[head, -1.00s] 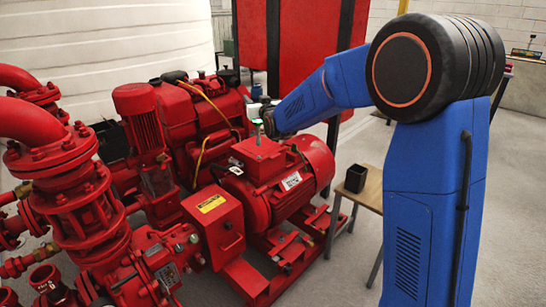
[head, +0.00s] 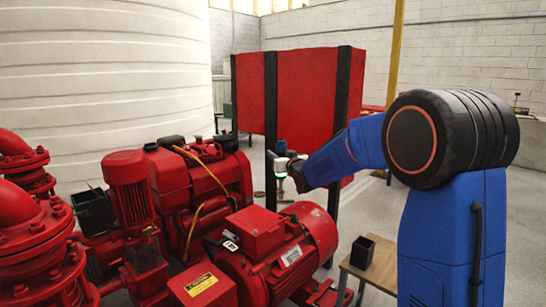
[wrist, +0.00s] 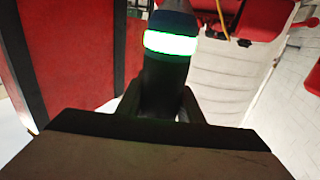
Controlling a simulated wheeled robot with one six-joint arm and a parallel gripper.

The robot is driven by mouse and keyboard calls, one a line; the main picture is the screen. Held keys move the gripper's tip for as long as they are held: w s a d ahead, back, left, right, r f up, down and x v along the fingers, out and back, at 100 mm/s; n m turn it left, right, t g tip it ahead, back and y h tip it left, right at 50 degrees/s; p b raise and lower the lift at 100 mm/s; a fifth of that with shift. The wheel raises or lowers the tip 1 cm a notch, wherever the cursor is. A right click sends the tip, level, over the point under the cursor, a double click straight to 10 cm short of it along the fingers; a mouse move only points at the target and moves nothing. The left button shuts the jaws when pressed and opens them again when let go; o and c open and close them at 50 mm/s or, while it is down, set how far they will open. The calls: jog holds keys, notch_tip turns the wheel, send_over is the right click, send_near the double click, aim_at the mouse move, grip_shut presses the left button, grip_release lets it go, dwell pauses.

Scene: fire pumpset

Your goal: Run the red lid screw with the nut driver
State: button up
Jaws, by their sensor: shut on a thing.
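The red motor (head: 290,250) carries a red terminal box with a flat lid (head: 255,221) on top. I cannot make out a separate screw on the lid at this size. My gripper (head: 283,168) is up behind the lid in the head view, apart from it. In the wrist view my gripper (wrist: 160,105) is shut on the nut driver (wrist: 168,70), a dark cylinder with a glowing green band. The driver's tip is hidden in the wrist view.
A small wooden table (head: 374,262) with an open black box (head: 363,251) stands right of the motor. A tall red panel (head: 310,95) with black posts stands behind. Red pumps and pipes (head: 35,215) fill the left. Open floor lies right of the panel.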

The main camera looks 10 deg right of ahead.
jog(key=shift+f, duration=0.1)
notch_tip(320, 180, down, 8)
dwell(0.9)
jog(key=shift+f, duration=0.65)
dwell(2.2)
